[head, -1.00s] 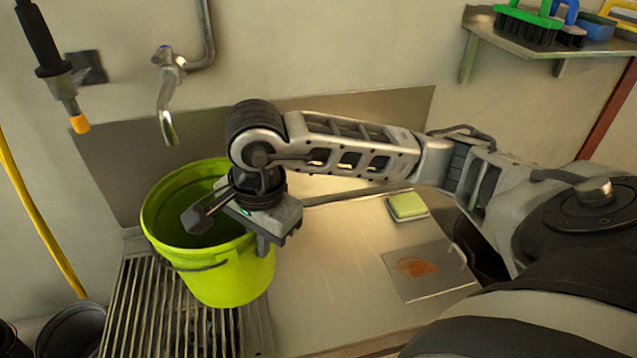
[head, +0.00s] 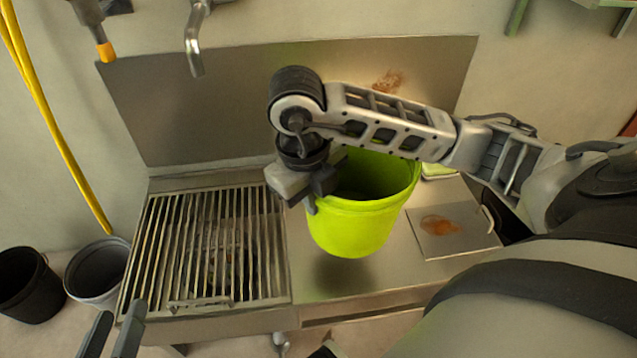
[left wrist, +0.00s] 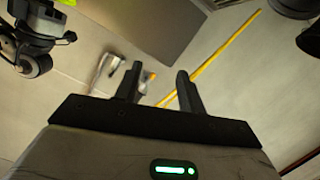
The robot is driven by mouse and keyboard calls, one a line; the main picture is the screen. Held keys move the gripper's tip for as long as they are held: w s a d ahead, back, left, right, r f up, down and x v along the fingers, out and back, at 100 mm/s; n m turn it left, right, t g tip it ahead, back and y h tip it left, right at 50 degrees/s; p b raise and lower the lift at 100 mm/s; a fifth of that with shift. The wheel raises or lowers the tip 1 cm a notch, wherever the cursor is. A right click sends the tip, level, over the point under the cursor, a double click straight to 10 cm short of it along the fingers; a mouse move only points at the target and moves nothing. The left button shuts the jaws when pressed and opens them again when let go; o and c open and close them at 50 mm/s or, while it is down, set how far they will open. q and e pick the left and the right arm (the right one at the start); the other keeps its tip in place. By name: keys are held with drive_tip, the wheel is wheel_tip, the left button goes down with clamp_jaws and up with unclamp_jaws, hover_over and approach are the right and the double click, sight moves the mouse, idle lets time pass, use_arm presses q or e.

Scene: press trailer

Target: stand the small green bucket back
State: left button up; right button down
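The small green bucket (head: 362,228) hangs upright, slightly tilted, above the metal counter (head: 335,285), with a shadow beneath it. My right gripper (head: 314,196) is at the left side of its rim and appears shut on it; the fingertips are partly hidden. My right forearm hides part of the bucket's back rim. My left gripper (head: 112,338) is at the lower left of the head view, well away from the bucket. In the left wrist view its two fingers (left wrist: 160,90) are apart with nothing between them.
A slatted drain grate (head: 212,245) lies empty left of the bucket. A flat plate with a reddish-brown stain (head: 440,226) and a green sponge (head: 437,171) are to the right. A black bucket (head: 27,285) and a grey bucket (head: 97,272) stand at far left. A tap (head: 195,45) hangs above.

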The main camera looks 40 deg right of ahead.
drive_tip(key=w+d+f+b, duration=0.1)
drive_tip(key=w+f, duration=0.1)
drive_tip(key=w+d+f+b, duration=0.1)
drive_tip(key=w+d+f, duration=0.1)
drive_tip(key=w+d+f+b, duration=0.1)
drive_tip(key=w+f, duration=0.1)
drive_tip(key=w, duration=0.1)
drive_tip(key=shift+d+f, duration=0.15)
drive_tip(key=shift+f, duration=0.1)
drive_tip(key=shift+w+d+f, duration=0.2)
drive_tip(key=shift+w+f, duration=0.2)
use_arm(q)
wheel_tip(320, 180, up, 6)
drive_tip(key=w+m+t+h+b, duration=0.2)
drive_tip(key=t, duration=0.1)
drive_tip(key=shift+w+f+t+h+b, duration=0.15)
drive_tip(key=shift+t+h+b, duration=0.2)
drive_tip(key=shift+t+h, duration=0.05)
use_arm(e)
drive_tip(key=f, duration=0.3)
drive_tip(key=shift+w+d+f, duration=0.2)
drive_tip(key=shift+w+f, duration=0.1)
drive_tip(key=shift+f, duration=0.1)
drive_tip(key=c, duration=2.1)
unclamp_jaws()
drive_tip(key=shift+f, duration=0.2)
drive_tip(key=o, duration=0.4)
use_arm(q)
drive_tip(key=shift+a, duration=0.1)
